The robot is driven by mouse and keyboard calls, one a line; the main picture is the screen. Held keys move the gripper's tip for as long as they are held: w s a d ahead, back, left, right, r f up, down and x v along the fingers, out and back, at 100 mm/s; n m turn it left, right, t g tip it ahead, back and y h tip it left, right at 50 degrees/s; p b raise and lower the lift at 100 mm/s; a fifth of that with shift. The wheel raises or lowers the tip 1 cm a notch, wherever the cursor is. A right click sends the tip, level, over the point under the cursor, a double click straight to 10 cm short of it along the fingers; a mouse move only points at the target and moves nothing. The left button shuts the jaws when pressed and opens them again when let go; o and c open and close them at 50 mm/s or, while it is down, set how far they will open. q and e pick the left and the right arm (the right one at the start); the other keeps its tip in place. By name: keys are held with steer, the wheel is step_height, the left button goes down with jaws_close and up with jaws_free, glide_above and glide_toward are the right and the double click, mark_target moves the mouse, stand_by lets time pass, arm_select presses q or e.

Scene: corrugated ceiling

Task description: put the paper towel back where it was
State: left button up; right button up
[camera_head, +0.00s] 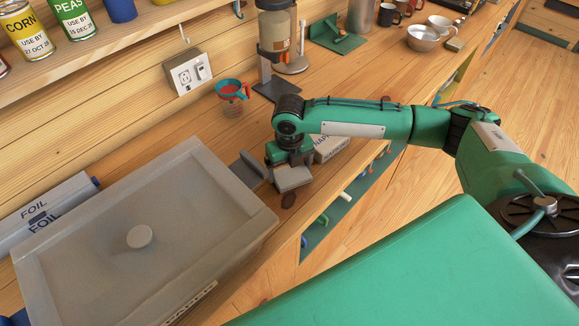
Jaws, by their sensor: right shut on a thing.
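My right gripper (272,172) is low over the wooden counter, just right of the large grey lidded container. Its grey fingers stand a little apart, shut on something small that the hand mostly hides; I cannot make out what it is. I cannot pick out a paper towel for sure. My left gripper is not in view.
The grey container (222,192) fills the lower left, with foil boxes (45,215) behind it. A napkin box (331,147) lies under my right forearm. A measuring cup (232,98) holds red contents. Mugs and a metal bowl (423,38) stand farther back. The counter is clear around the cup.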

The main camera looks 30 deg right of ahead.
mark_target(290, 170)
steer(key=shift+f, duration=0.25)
steer(key=o, duration=0.8)
steer(key=shift+f, duration=0.15)
steer(key=shift+c, duration=0.2)
step_height(290, 170, up, 12)
steer(key=b, duration=0.2)
steer(key=shift+r, duration=0.2)
